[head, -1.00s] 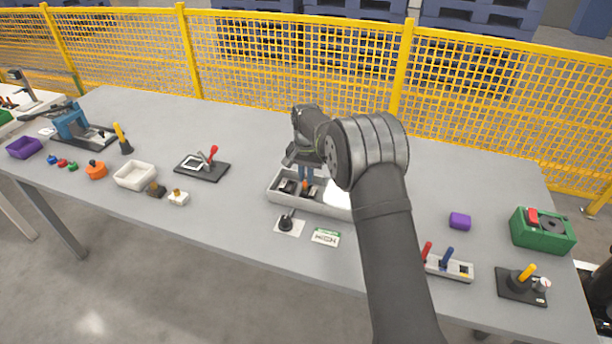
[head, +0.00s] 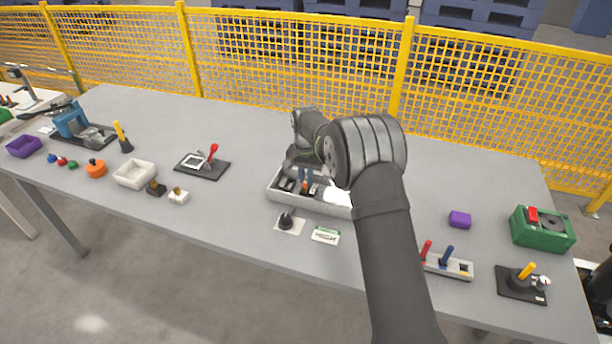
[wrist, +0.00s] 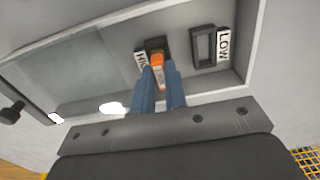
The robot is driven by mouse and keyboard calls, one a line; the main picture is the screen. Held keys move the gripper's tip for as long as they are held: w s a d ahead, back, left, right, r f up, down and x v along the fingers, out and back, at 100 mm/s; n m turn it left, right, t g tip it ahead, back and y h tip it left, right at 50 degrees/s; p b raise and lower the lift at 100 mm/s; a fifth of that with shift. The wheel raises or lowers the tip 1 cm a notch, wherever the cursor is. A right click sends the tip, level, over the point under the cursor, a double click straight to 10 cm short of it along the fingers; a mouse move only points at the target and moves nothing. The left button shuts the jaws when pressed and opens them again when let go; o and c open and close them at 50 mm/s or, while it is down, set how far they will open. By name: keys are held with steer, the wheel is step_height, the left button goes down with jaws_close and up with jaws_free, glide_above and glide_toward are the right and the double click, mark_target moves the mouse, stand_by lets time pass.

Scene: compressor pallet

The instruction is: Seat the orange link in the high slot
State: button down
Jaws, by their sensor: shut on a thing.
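My gripper (wrist: 164,88) is shut on the orange link (wrist: 158,68), which sits between the blue fingers in the wrist view. The link's end is at the dark high slot (wrist: 153,45), beside a partly covered white label starting "HIG". I cannot tell how deep the link sits in it. The low slot (wrist: 203,46), a dark rectangular frame, is empty to the right, beside the "LOW" label (wrist: 223,45). In the head view the link (head: 305,187) is a small orange patch below my gripper (head: 306,177), inside the grey tray (head: 283,202).
A black knob on a white plate (head: 288,222) and a label card (head: 325,236) lie in front of the tray. A black plate with a red lever (head: 203,164) is to the left. The tray's walls surround the slots. A clear panel (wrist: 70,78) covers its left part in the wrist view.

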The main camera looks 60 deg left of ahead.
steer(key=shift+f, duration=0.65)
steer(key=c, duration=1.4)
jaws_free()
steer(key=shift+r, duration=0.1)
step_height(320, 180, up, 17)
steer(key=shift+r, duration=0.1)
step_height(320, 180, down, 18)
steer(key=shift+r, duration=0.35)
